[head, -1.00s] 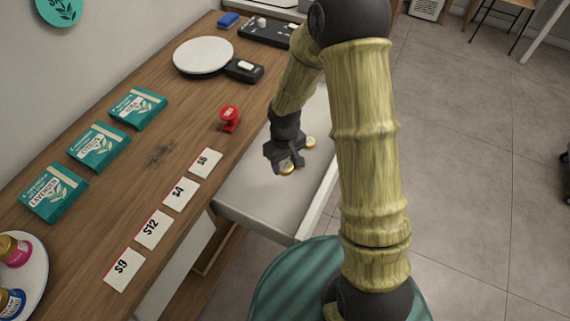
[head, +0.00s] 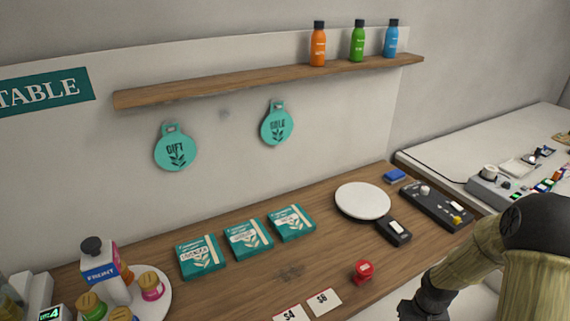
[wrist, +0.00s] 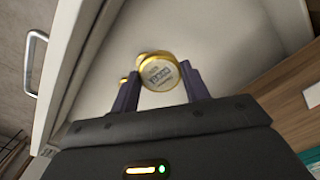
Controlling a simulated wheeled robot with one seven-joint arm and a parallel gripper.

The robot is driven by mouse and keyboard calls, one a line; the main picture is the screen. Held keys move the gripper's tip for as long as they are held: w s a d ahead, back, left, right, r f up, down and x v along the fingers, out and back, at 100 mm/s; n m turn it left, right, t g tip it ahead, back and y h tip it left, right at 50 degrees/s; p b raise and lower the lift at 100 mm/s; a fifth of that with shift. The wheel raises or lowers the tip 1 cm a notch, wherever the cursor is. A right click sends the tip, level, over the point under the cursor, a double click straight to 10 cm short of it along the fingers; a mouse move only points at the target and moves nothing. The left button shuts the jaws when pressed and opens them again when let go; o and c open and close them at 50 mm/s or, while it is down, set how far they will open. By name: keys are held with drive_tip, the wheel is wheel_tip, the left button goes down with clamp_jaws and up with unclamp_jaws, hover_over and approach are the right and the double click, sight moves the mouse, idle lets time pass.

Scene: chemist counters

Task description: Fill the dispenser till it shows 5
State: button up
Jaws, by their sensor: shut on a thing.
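My gripper (wrist: 160,84) is shut on a small round gold-rimmed piece (wrist: 160,70) with a pale printed face. The piece is between the two dark fingers, over the pale inside of an open drawer (wrist: 225,35). A second gold piece (wrist: 123,82) shows partly behind it. In the head view only part of the dark gripper shows at the bottom edge; its fingers and the piece are out of that view. At the lower left, a small dark display (head: 50,314) shows a green 4, beside a white and clear unit (head: 35,290) cut by the frame edge.
The wooden counter (head: 235,290) holds teal boxes (head: 248,240), a red stamp-like object (head: 362,271), price cards (head: 324,302), a white round plate (head: 362,201) and a black device (head: 432,207). A round tray (head: 160,304) with bottles stands at left. A shelf (head: 270,80) hangs above.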

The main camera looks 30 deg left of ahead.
drive_tip(key=w+d+r+m+p, duration=0.1)
drive_tip(key=d+r+m+p, duration=0.1)
drive_tip(key=r+p, duration=0.3)
drive_tip(key=w+d+r+m+p, duration=0.1)
drive_tip(key=d+r+p, duration=0.3)
drive_tip(key=p, duration=0.7)
drive_tip(key=shift+d+r+m, duration=0.25)
drive_tip(key=shift+r+m, duration=0.15)
drive_tip(key=shift+r, duration=0.3)
